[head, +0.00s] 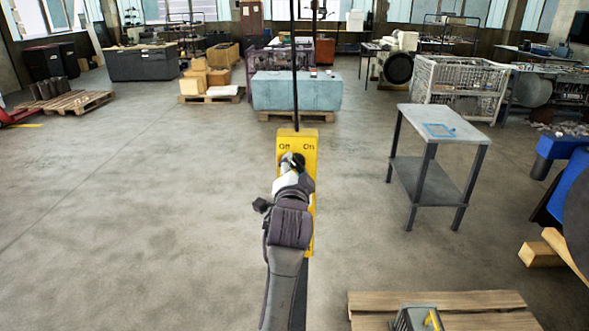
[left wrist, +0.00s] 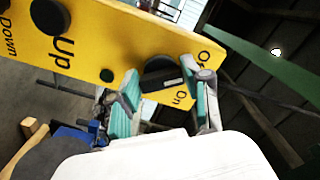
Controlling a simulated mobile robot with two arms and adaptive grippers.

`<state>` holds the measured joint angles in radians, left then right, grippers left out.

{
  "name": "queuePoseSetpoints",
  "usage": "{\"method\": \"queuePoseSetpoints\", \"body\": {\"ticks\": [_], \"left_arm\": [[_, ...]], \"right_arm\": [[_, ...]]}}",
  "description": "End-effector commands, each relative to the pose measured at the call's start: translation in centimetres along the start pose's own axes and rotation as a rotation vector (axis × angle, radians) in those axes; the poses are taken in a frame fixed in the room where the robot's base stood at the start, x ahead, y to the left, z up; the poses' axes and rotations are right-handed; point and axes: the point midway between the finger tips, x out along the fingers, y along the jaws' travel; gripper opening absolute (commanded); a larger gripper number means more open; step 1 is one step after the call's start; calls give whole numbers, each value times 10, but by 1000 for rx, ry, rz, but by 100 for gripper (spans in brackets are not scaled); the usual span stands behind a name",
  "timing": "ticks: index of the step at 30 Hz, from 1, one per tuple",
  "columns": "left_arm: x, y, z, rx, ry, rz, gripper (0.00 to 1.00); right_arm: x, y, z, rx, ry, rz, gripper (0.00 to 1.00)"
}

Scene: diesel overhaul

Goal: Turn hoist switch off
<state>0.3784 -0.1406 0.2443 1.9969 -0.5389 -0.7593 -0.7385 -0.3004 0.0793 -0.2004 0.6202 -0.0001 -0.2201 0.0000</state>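The yellow hoist pendant (head: 309,180) hangs upright in front of me in the head view, with "Off" at its upper left and "On" at its upper right. In the left wrist view, the yellow panel (left wrist: 105,45) runs diagonally. In the head view, my left gripper (head: 293,168) covers most of the switch. The switch's exact setting is unclear. My right gripper is out of view.
A grey table (head: 437,126) stands to the right. A wooden pallet (head: 375,302) lies at the lower right, and a blue crate (head: 297,92) behind.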

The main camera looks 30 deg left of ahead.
Motion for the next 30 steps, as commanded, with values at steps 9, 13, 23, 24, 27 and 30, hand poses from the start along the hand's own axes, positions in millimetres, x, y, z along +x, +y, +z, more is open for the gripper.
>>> {"method": "queuePoseSetpoints", "body": {"ticks": [9,13,23,24,27,30], "left_arm": [[0,1,0,1,-1,2,73],[0,0,0,1,0,1,73],[0,-41,-31,-2,6,-10,73],[0,-48,-36,-2,8,-12,73],[-1,-64,-48,-2,9,-17,73],[0,-73,-55,-1,5,-11,73]], "right_arm": [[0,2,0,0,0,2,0],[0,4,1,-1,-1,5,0],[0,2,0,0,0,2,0],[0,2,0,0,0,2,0],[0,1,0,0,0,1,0],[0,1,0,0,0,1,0]]}}
